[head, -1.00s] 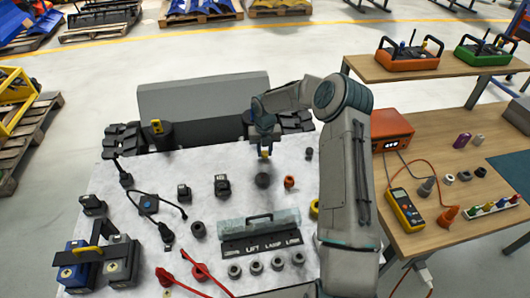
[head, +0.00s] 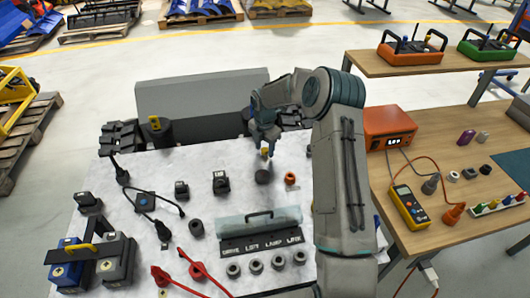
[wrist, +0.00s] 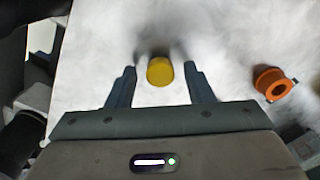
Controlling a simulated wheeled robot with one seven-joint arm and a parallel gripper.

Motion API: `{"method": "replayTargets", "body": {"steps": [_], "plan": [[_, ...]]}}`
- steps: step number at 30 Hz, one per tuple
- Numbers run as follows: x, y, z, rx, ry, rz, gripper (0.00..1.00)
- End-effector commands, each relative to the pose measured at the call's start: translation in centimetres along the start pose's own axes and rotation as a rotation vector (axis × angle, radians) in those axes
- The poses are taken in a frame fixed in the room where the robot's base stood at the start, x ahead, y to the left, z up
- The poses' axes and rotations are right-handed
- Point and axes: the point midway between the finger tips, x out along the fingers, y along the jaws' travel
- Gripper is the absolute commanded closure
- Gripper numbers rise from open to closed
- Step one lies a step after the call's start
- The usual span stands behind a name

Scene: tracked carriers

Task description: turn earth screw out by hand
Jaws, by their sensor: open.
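A yellow round knob (wrist: 160,71), which looks like the earth screw, lies between the fingertips of my gripper (wrist: 160,76) in the wrist view. The two fingers are apart, with a gap showing on each side of the knob. In the head view my gripper (head: 264,146) points down over the far part of the white-topped table (head: 225,165). A small yellow spot (head: 265,152) shows at its tips, just behind a dark round piece (head: 263,177). Whether the knob is seated in anything is hidden by blur and shadow.
An orange ring-shaped piece (head: 291,178) sits right of the gripper; it also shows in the wrist view (wrist: 273,84). A clear-covered label plate (head: 262,245) and red-handled leads (head: 197,270) are nearer. A wooden bench (head: 450,235) with a meter (head: 410,206) stands at right.

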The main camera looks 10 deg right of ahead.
Motion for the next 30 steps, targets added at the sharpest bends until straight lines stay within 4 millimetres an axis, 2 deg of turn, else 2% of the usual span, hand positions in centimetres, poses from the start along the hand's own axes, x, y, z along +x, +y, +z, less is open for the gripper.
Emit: {"method": "replayTargets", "body": {"steps": [5, 15, 23, 30], "plan": [[0.18, 0.04, 0.01, 0.179, -0.003, 0.0, 0.53], [0.13, 0.04, 0.0, 0.741, -0.002, 0.001, 0.53], [0.06, 0.04, -0.02, 0.935, -0.001, 0.001, 0.53], [0.09, 0.02, 0.01, 1.333, -0.002, 0.001, 0.53]]}}
